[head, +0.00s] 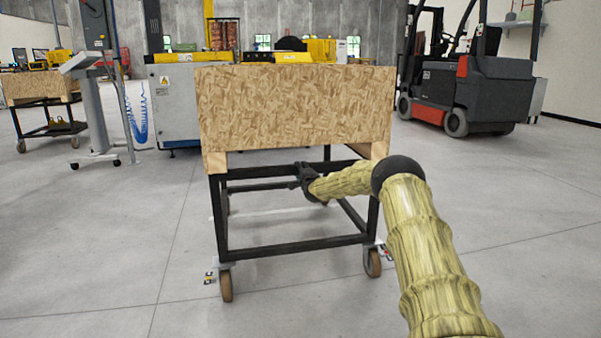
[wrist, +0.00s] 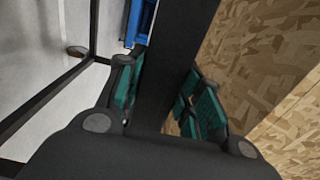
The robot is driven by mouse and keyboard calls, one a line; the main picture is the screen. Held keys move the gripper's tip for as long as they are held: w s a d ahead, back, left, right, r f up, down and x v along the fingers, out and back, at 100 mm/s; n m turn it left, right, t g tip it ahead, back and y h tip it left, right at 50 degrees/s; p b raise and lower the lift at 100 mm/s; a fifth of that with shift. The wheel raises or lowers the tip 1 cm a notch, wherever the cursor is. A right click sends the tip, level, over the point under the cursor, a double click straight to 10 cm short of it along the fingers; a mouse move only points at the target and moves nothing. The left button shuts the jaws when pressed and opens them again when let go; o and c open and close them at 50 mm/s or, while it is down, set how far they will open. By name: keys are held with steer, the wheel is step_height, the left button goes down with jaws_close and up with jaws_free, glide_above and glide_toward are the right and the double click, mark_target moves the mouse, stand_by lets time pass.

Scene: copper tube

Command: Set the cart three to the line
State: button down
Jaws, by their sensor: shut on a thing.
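A cart (head: 295,108) with a chipboard box on a black metal frame stands straight ahead of me on caster wheels. My gripper (head: 305,172) reaches to the frame's upper bar just under the box. In the wrist view my gripper (wrist: 157,108) has its teal finger pads on either side of a black frame bar (wrist: 180,50), shut on it. The box's chipboard side (wrist: 265,55) fills the right of that view. White line marks (head: 275,212) show on the floor under the cart, partly hidden by its frame.
A blue and white machine (head: 178,105) stands behind the cart, close to it. A red and black forklift (head: 470,85) is at the back right. Another chipboard cart (head: 40,88) and a grey console stand (head: 92,110) are at the left. The floor at both sides is clear.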

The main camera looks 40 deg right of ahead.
steer(key=c, duration=1)
jaws_free()
steer(key=shift+d+f, duration=0.1)
steer(key=shift+f, duration=0.05)
steer(key=shift+o, duration=0.2)
steer(key=shift+s, duration=0.1)
steer(key=v, duration=1.2)
steer(key=shift+f, duration=0.1)
